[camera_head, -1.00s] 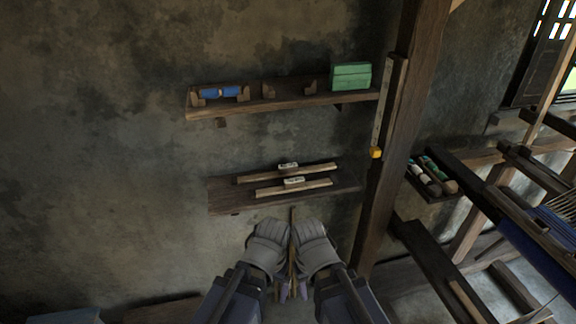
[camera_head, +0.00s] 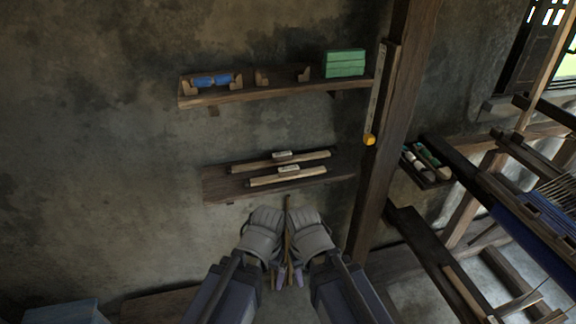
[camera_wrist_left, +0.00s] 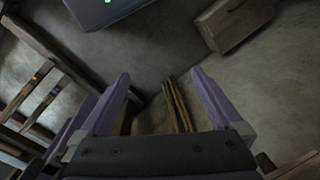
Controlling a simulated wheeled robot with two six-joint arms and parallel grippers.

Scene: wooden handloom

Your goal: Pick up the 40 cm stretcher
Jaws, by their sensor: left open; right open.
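Two pale wooden sticks with small white labels lie side by side on the lower wall shelf (camera_head: 218,192). They are the back stretcher (camera_head: 245,164) and the front stretcher (camera_head: 312,173). The label print is too small to read, so I cannot tell which is 40 cm. My left gripper (camera_head: 273,276) and right gripper (camera_head: 296,275) hang close together in front of and below the shelf, apart from both sticks. In the left wrist view, the purple fingers of my left gripper (camera_wrist_left: 160,78) are spread, with nothing gripped between them.
An upper shelf (camera_head: 230,97) carries a blue roll (camera_head: 212,81), wooden holders and a green box (camera_head: 345,63). A dark post (camera_head: 395,120) stands right of the shelves, with a ruler-like strip hanging by it. The loom (camera_head: 520,210) is at the right. A blue box (camera_head: 65,312) is lower left.

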